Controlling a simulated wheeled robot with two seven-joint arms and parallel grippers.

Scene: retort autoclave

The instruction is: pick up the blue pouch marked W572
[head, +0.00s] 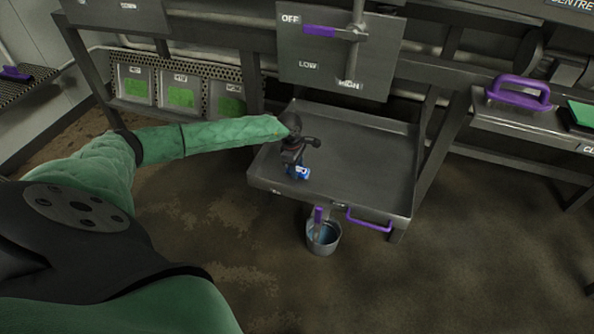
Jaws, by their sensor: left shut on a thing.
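A small blue pouch (299,173) with a white mark shows at the front left of the grey metal tray (360,160). The mark is too small to read. My left gripper (297,165) is shut on the pouch from above and hides its upper part. I cannot tell whether the pouch touches the tray or hangs just above it. My right gripper is not in view.
A bucket (323,240) with a purple-handled tool stands on the floor below the tray's front edge. A purple handle (369,221) sits on that edge. A lever panel (335,60) rises behind. The rest of the tray is bare.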

